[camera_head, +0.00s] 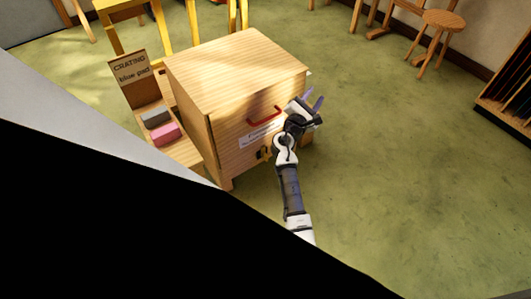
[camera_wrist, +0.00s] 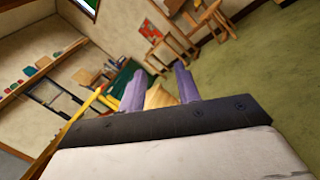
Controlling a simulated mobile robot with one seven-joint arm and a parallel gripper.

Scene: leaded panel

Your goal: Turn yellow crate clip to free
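The wooden crate (camera_head: 235,75) stands on the green floor in the head view, with a red handle (camera_head: 264,116) and a white label (camera_head: 260,134) on its front. A small dark and yellowish fitting (camera_head: 263,153) sits low on the front below the label. It may be the clip, but it is too small to tell how it is turned. My gripper (camera_head: 313,98) is at the crate's right front edge, above and right of that fitting. In the wrist view its purple fingers (camera_wrist: 158,80) are apart. A tan surface shows between them, and I cannot tell what it is.
Left of the crate is a wooden stand with a "CRATING blue pad" sign (camera_head: 133,70), a grey pad (camera_head: 156,116) and a pink pad (camera_head: 164,134). A stool (camera_head: 444,20) and a rack (camera_head: 510,100) are at the right. The floor (camera_head: 400,150) right of the crate is clear.

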